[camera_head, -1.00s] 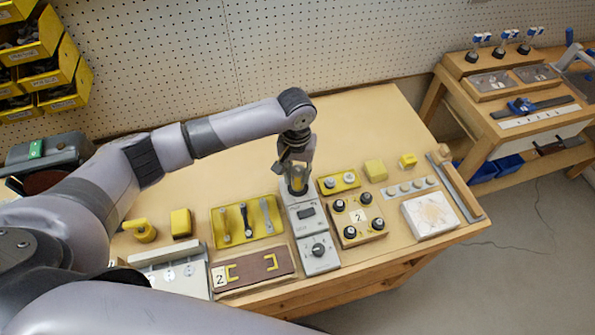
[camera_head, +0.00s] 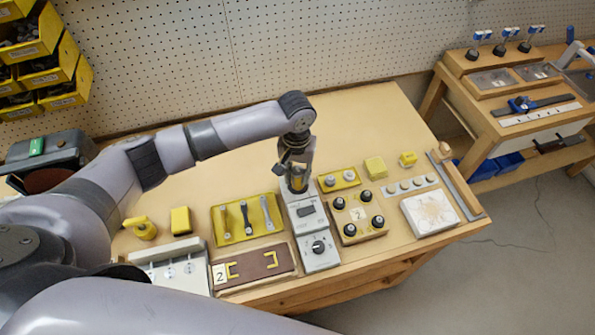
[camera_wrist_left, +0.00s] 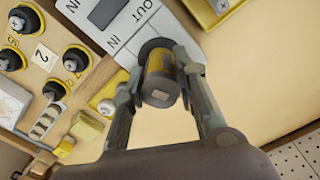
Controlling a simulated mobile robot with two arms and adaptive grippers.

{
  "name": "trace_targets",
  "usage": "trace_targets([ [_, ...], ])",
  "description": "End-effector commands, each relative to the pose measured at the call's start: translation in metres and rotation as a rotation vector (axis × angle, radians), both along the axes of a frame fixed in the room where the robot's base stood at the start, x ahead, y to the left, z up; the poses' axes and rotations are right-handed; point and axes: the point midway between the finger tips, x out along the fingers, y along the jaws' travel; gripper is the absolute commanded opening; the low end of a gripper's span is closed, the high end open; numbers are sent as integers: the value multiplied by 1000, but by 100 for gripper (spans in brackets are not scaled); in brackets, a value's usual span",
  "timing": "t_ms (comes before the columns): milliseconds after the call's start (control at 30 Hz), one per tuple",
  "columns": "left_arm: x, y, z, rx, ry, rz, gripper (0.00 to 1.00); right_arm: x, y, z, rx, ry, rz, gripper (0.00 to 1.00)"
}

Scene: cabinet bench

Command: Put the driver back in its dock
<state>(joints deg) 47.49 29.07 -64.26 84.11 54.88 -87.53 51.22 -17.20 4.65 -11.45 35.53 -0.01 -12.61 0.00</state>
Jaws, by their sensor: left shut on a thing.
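The driver, a short yellow and dark cylinder, is between the fingers of my left gripper (camera_head: 296,176) in the head view. In the left wrist view the driver (camera_wrist_left: 161,76) shows its round grey end, with a finger on each side; my left gripper (camera_wrist_left: 165,70) is shut on it. The driver's far end meets a dark round spot at the end of a grey unit (camera_head: 306,226) marked OUT and IN, which also shows in the wrist view (camera_wrist_left: 128,22). Whether it is seated there is hidden. My right gripper is not in view.
A yellow tray (camera_head: 234,235) with several tools lies left of the unit. A wooden block (camera_head: 349,232) with black knobs and a small yellow plate (camera_head: 329,185) lie close on the right. Yellow blocks stand nearby. The bench top (camera_head: 365,125) behind is clear.

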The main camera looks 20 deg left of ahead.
Motion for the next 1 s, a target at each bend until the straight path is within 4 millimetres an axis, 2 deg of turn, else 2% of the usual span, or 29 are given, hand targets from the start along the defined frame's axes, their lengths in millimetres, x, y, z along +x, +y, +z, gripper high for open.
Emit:
trace_targets([
  [1000, 0, -1, -3, -1, 0, -1, 0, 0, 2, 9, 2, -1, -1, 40],
])
